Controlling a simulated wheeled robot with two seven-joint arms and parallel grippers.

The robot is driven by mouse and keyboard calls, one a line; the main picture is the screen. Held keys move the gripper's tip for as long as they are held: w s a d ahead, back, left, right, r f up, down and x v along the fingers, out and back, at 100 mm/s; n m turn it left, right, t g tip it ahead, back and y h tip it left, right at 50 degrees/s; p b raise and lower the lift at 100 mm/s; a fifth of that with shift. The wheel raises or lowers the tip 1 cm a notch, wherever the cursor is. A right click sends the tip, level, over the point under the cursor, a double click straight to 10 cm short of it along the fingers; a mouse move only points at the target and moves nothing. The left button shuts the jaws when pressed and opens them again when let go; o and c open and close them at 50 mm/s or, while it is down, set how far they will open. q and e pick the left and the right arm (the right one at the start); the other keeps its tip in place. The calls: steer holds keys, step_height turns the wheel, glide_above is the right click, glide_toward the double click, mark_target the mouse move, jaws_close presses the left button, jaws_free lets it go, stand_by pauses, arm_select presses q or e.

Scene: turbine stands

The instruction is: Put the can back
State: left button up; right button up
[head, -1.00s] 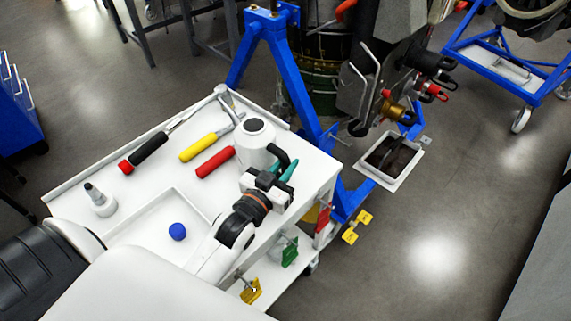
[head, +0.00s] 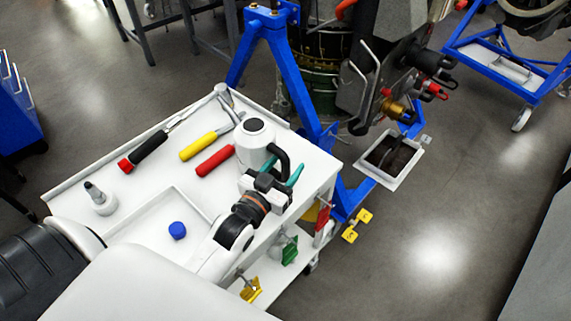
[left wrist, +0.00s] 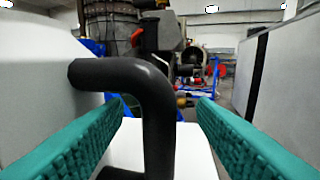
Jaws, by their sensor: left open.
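The can is a white can (head: 255,142) with a dark round top and a black handle (head: 281,158), upright on the white cart (head: 150,225). My left gripper (head: 292,172) is beside the can at the handle, its teal fingers apart. In the left wrist view the black handle (left wrist: 150,95) stands between the two open teal fingers (left wrist: 155,140). The can's white side (left wrist: 35,85) fills the left of that view. The handle shows a gap to the right finger; contact with the left finger cannot be told. My right gripper is not in view.
Red (head: 215,161), yellow (head: 198,147) and black-handled (head: 150,145) tools lie left of the can. A small white bottle (head: 100,200) and a blue cap (head: 177,230) are on the cart's left. A blue stand (head: 285,75) rises behind the cart.

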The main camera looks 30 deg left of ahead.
arm_select(q)
steer(key=shift+s+a+p, duration=0.15)
steer(key=shift+s+p, duration=0.7)
steer(key=shift+s, duration=2.45)
